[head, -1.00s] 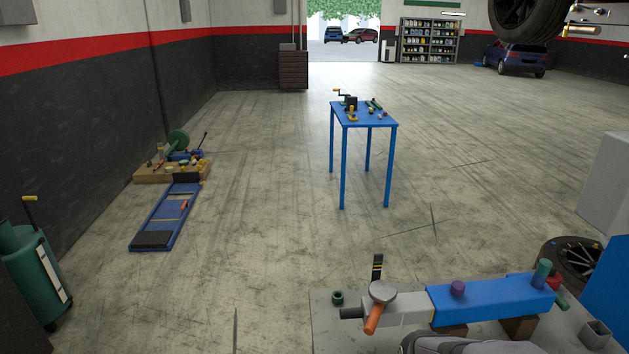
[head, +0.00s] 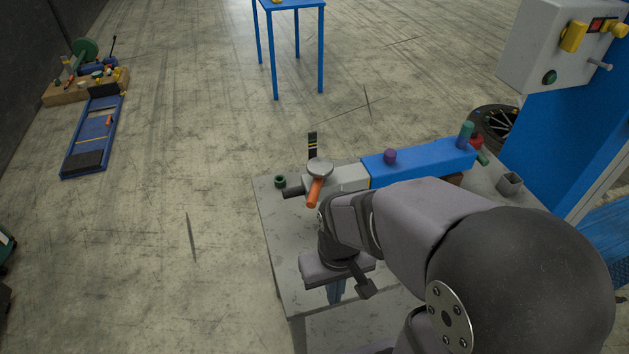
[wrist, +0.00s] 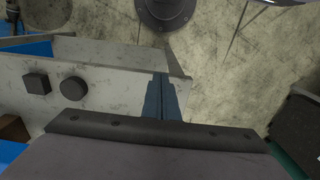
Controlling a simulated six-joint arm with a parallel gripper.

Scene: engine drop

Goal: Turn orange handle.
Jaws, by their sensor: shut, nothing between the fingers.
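The orange handle (head: 314,192) shows in the head view, slanting down toward me from under a round grey disc (head: 320,167) at the left end of a grey and blue assembly. My gripper (head: 336,291) points down over the front part of the grey table, nearer to me than the handle and apart from it. Its blue fingers (wrist: 165,97) are together and empty in the wrist view. My forearm hides part of the assembly. I cannot make out the orange handle in the wrist view.
A grey control box (head: 560,45) stands at the upper right.

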